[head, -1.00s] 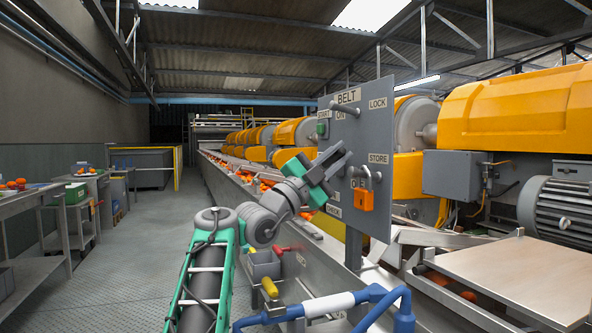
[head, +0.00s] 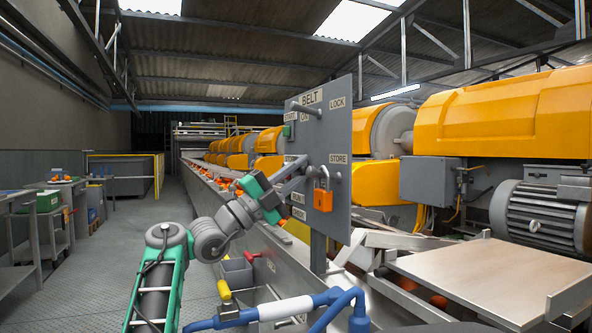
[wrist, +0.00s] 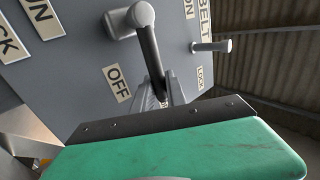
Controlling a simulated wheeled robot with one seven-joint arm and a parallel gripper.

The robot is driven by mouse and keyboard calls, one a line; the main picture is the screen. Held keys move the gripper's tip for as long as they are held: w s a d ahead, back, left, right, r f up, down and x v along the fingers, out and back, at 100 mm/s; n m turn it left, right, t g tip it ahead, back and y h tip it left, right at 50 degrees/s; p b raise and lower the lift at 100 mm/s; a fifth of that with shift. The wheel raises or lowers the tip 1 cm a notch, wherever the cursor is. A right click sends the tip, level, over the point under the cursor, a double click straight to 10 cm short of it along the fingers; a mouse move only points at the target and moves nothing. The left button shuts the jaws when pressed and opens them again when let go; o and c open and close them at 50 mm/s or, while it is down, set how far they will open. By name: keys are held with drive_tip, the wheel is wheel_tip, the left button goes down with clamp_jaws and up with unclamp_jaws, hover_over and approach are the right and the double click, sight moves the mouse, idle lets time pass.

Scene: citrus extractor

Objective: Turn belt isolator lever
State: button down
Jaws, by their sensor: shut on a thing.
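The grey isolator panel (head: 345,130) stands upright on a post right of the centre in the head view, with labels BELT, LOCK and STORE. My gripper (head: 298,183) is at the panel's lower left, reaching in from the left. In the wrist view, the dark lever (wrist: 150,50) runs from a grey pivot hub (wrist: 122,20) down between the fingers of my gripper (wrist: 164,97), which are shut on its end. An OFF label (wrist: 117,83) lies left of the lever and an ON label (wrist: 189,8) is at the upper right. In the head view my gripper mostly hides the lever.
An orange padlock (head: 322,198) hangs at the STORE label. A peg (head: 305,108) sticks out below BELT and also shows in the wrist view (wrist: 212,46). A conveyor, a grey motor (head: 540,212) and blue-white pipework (head: 285,310) are nearby. The aisle floor at left is open.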

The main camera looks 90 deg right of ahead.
drive_tip(key=shift+s, duration=0.15)
drive_tip(key=c, duration=1.5)
unclamp_jaws()
drive_tip(key=shift+o, duration=0.8)
drive_tip(key=b+v, duration=0.1)
drive_tip(key=v, duration=0.7)
